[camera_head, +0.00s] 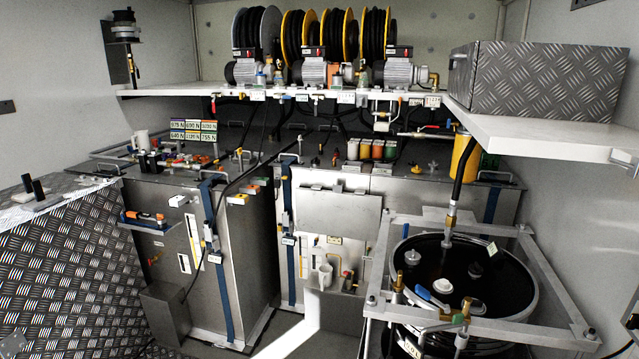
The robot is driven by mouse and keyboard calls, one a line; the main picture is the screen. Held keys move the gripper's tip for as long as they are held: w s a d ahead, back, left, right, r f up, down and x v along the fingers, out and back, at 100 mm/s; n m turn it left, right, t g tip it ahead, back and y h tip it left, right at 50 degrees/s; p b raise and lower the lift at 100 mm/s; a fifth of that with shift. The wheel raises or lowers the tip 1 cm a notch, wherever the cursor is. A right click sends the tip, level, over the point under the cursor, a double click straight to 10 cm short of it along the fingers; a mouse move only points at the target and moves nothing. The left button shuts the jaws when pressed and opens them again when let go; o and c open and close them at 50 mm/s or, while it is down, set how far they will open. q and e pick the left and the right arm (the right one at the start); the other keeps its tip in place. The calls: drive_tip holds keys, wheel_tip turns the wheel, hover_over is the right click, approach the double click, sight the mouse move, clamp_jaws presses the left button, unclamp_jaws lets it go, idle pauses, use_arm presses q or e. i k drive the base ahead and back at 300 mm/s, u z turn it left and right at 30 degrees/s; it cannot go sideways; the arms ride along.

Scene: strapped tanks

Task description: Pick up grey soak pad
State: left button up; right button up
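I cannot pick out a grey soak pad with certainty. A flat pale grey piece (25,212) lies on the checker-plate top at the far left, with two upright black pegs on or beside it; it is too small to tell what it is. Neither of my grippers can be made out in this view.
Two strapped grey tanks (240,250) stand in the middle, with fittings on top. A black drum (445,262) sits inside a pale frame (540,275) at right. A shelf (180,91) carries hose reels and pumps. A checker-plate box (545,80) stands on the right shelf. Some floor shows at bottom centre.

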sight(42, 202)
drive_tip(key=u, duration=1.6)
